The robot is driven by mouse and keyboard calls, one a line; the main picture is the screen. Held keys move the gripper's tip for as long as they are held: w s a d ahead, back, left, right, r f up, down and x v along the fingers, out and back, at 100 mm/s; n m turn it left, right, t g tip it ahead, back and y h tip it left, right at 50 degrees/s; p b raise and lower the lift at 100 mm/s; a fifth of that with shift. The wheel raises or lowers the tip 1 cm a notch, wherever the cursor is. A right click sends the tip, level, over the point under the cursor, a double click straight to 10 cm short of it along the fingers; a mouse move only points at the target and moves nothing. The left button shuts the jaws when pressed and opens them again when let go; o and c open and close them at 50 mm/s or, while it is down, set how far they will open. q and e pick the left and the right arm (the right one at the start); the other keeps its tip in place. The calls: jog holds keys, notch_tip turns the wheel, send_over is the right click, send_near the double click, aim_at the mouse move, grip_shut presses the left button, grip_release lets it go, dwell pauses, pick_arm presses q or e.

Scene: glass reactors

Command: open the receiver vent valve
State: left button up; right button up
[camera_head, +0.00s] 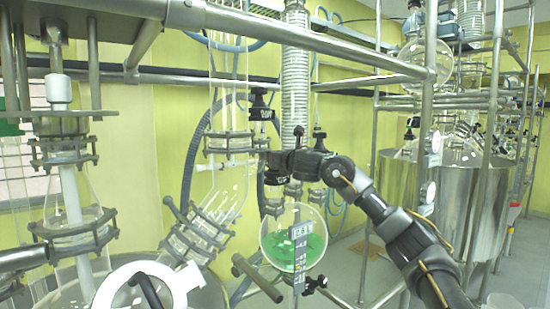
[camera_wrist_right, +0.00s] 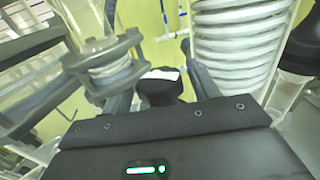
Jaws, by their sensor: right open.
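The round glass receiver (camera_head: 268,243) with green liquid hangs in the middle of the head view, below a ribbed metal coil column. My right arm reaches in from the right, and its gripper (camera_head: 275,168) is just above the receiver, among its glass necks and black fittings. In the right wrist view the gripper (camera_wrist_right: 160,100) is open. A black knob (camera_wrist_right: 160,90) with a pale top patch shows between its fingers; I cannot tell whether they touch it, nor surely whether it is the vent valve.
The coil column (camera_head: 298,75) rises close behind my gripper and shows in the wrist view (camera_wrist_right: 235,45). A clamped glass flange (camera_head: 230,142) is close on its left. Metal rails (camera_head: 270,30) cross above. A steel vessel (camera_head: 470,195) stands at right.

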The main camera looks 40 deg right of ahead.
jog(key=c, duration=0.8)
jog(key=shift+o, duration=0.2)
jog(key=n+y, duration=0.1)
jog(key=n+y+p, duration=0.1)
jog(key=y, duration=0.1)
jog(key=shift+d+r, duration=0.15)
jog(key=shift+r, duration=0.05)
jog(key=n+y+p, duration=0.2)
jog(key=y, duration=0.1)
jog(key=n+y+p, duration=0.2)
jog(key=y+p, duration=0.1)
jog(key=y, duration=0.1)
jog(key=shift+r+n+g+p, duration=0.1)
jog(key=shift+n+g+p, duration=0.25)
jog(key=shift+n+g, duration=0.05)
jog(key=shift+f+n+g+y, duration=0.25)
jog(key=shift+n+g+y, duration=0.15)
jog(key=shift+n+y, duration=0.5)
jog(key=shift+s+y, duration=0.15)
jog(key=shift+y, duration=0.35)
jog(key=o, duration=0.8)
jog(key=shift+c, duration=0.2)
